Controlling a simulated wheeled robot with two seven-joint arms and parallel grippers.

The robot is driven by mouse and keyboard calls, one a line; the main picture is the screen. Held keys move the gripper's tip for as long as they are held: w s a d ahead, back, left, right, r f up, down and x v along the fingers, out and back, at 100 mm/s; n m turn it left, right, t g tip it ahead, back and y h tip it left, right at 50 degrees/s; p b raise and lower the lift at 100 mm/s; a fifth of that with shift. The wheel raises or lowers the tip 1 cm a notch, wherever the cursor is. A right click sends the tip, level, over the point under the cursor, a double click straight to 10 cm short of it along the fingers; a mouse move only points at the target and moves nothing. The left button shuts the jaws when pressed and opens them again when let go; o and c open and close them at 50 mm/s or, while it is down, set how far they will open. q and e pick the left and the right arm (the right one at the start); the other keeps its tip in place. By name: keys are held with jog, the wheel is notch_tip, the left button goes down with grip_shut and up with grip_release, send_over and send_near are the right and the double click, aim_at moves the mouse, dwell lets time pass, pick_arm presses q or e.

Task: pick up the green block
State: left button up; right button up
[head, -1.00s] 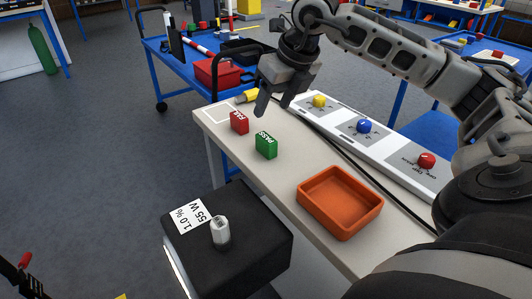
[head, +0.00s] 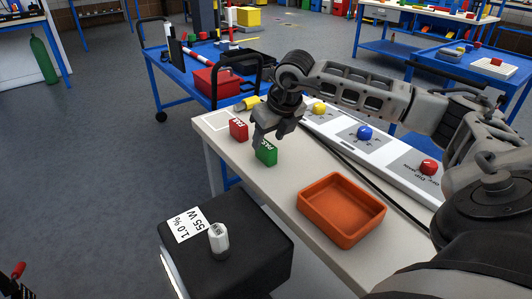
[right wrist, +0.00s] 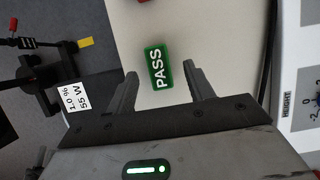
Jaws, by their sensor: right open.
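The green block (head: 266,154), marked PASS, stands on the pale table just below my right gripper (head: 264,139). In the head view the gripper partly covers its top. In the right wrist view the green block (right wrist: 158,67) lies between the lines of the two open fingers, around the level of their tips. The right gripper (right wrist: 160,78) is open, with a gap on both sides of the block. Whether the tips reach down beside it cannot be told. My left gripper is not in view.
A red block (head: 239,130) stands left of the green one. An orange tray (head: 341,209) sits nearer on the table (head: 285,185). A white panel with yellow, blue and red knobs (head: 364,132) runs along the right, with a dark cable beside it. A black box (head: 225,250) stands in front.

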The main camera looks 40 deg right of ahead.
aim_at(266, 144)
jog(key=x, duration=0.3)
jog(key=shift+w+a+f, duration=0.1)
jog(key=shift+f, duration=0.25)
jog(key=c, duration=1.1)
jog(key=shift+r, duration=0.1)
